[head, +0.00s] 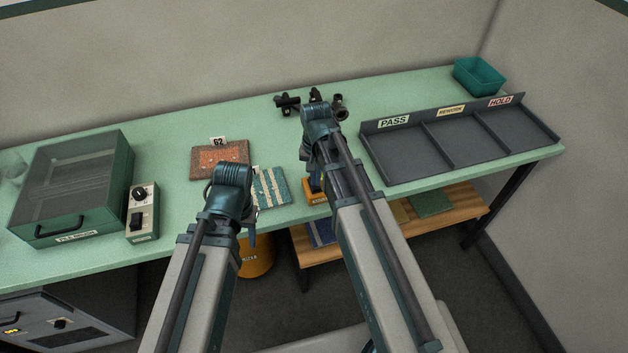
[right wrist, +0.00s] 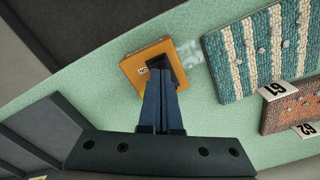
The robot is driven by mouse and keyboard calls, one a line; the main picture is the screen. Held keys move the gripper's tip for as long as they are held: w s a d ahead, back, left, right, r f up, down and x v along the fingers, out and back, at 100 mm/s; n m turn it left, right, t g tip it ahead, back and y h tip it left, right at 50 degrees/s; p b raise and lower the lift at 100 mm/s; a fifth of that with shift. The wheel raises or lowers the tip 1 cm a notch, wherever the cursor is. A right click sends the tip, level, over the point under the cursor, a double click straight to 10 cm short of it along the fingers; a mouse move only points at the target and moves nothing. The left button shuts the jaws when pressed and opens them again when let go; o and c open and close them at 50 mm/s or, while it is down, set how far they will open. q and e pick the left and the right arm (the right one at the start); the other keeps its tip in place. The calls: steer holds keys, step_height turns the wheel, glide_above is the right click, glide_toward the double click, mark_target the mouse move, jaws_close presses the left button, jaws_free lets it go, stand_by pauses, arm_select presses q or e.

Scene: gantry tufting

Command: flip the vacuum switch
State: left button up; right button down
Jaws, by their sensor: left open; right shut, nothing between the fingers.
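An orange switch box (right wrist: 163,69) with a dark switch and a small white label sits on the green bench near its front edge. In the head view the box (head: 317,199) is mostly hidden behind my right arm. My right gripper (right wrist: 162,76) is shut and empty. Its fingertips are over the box at the dark switch and cover part of it; I cannot tell whether they touch. The switch's position is not clear. My left gripper (head: 251,238) is open, pointing down at the bench's front edge, mostly hidden by its own wrist.
Carpet samples 62 (head: 218,158) and 61 (head: 272,187) lie left of the orange box. A grey-green control box (head: 142,213) and a clear-lidded case (head: 70,185) stand further left. A PASS/HOLD tray (head: 455,140) is right. An orange bin (head: 257,259) is below.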

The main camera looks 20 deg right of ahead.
step_height(320, 180, up, 6)
steer(key=p, duration=0.6)
steer(key=shift+r, duration=0.25)
steer(key=s+a+f+n+h+b, duration=0.1)
steer(key=s+a+f+n+b, duration=0.2)
steer(key=s+a+n, duration=0.6)
steer(key=s+a, duration=0.1)
steer(key=s, duration=0.4)
steer(key=shift+s+a+f+b, duration=0.2)
steer(key=shift+a+f+b, duration=0.05)
steer(key=shift+f+b, duration=0.1)
steer(key=shift+w+r, duration=0.1)
steer(key=shift+w, duration=0.05)
